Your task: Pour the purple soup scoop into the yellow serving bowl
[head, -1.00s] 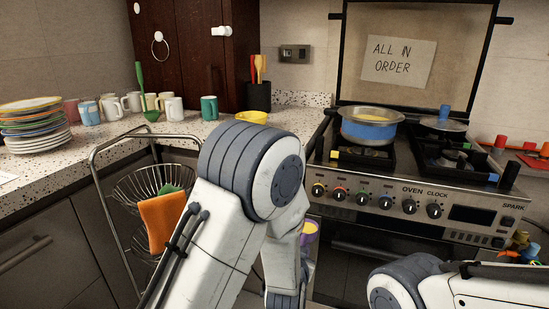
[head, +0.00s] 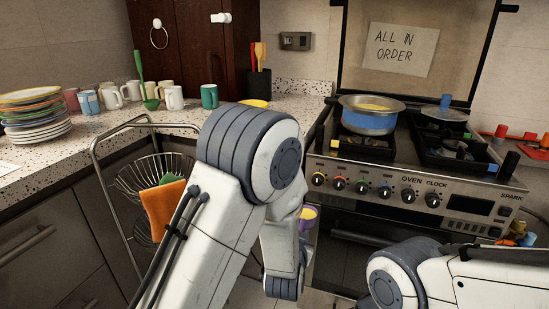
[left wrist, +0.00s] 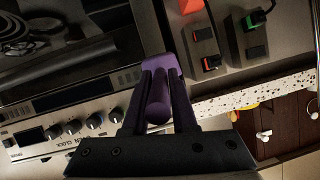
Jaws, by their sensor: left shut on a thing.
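The purple soup scoop (head: 309,218) shows in part beside my left arm in the head view, with yellow soup in it. Its purple handle (left wrist: 158,108) is between the fingers of my left gripper (left wrist: 160,85) in the left wrist view, and the gripper is shut on it. The yellow serving bowl (head: 255,103) stands on the counter at the back, its lower part hidden behind my left arm. The scoop is in front of the oven, lower than the bowl and apart from it. My right gripper is out of view; only part of that arm shows.
A pot (head: 370,115) with yellow contents and a lidded pan (head: 444,112) stand on the stove. Mugs (head: 173,98), a green ladle (head: 146,85) and a plate stack (head: 36,115) stand on the counter. A wire basket rack (head: 150,180) with an orange cloth (head: 162,208) stands in front.

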